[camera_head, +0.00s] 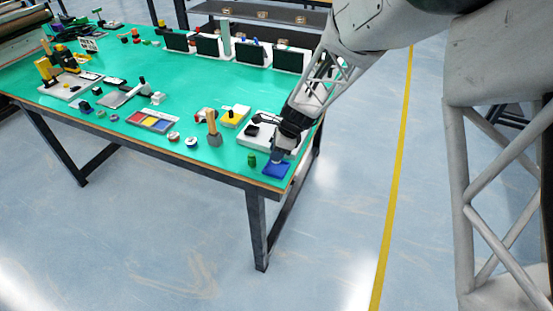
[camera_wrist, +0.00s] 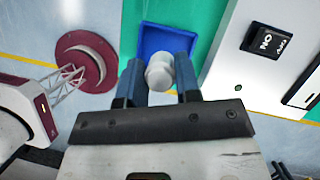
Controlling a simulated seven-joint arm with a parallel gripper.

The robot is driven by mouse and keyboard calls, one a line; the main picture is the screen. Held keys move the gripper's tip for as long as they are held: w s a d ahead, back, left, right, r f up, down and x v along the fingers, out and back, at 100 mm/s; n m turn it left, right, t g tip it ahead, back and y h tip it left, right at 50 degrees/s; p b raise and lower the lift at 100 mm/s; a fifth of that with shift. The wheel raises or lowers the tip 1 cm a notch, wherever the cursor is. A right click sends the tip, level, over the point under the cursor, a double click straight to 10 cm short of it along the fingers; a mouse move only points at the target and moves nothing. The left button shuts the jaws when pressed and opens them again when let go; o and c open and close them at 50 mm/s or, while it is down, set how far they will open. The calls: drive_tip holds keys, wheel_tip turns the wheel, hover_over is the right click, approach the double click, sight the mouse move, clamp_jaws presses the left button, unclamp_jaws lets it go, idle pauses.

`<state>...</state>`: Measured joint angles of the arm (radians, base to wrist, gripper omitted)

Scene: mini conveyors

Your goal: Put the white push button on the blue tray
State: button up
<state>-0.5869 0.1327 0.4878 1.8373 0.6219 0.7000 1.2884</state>
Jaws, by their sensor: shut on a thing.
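The white push button (camera_wrist: 159,72) shows in the wrist view as a rounded white piece between the two fingers. My gripper (camera_wrist: 158,66) is shut on it. The blue tray (camera_wrist: 151,38) lies just beyond the fingertips in the wrist view, with its rim and part of its floor showing. In the head view my gripper (camera_head: 279,156) is right over the blue tray (camera_head: 271,172), at the table's near right corner. I cannot tell whether the button touches the tray. The button is too small to make out in the head view.
A white device with a black switch (camera_wrist: 265,40) stands right of the tray in the wrist view. A small green cylinder (camera_head: 249,160) stands left of the tray. Several small parts cover the green table (camera_head: 190,80). The table edge is close to the tray.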

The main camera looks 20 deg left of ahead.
drive_tip(key=shift+f, duration=1.75)
drive_tip(key=shift+f, duration=0.1)
drive_tip(key=o, duration=1)
drive_tip(key=v, duration=1.2)
drive_tip(key=shift+s, duration=0.1)
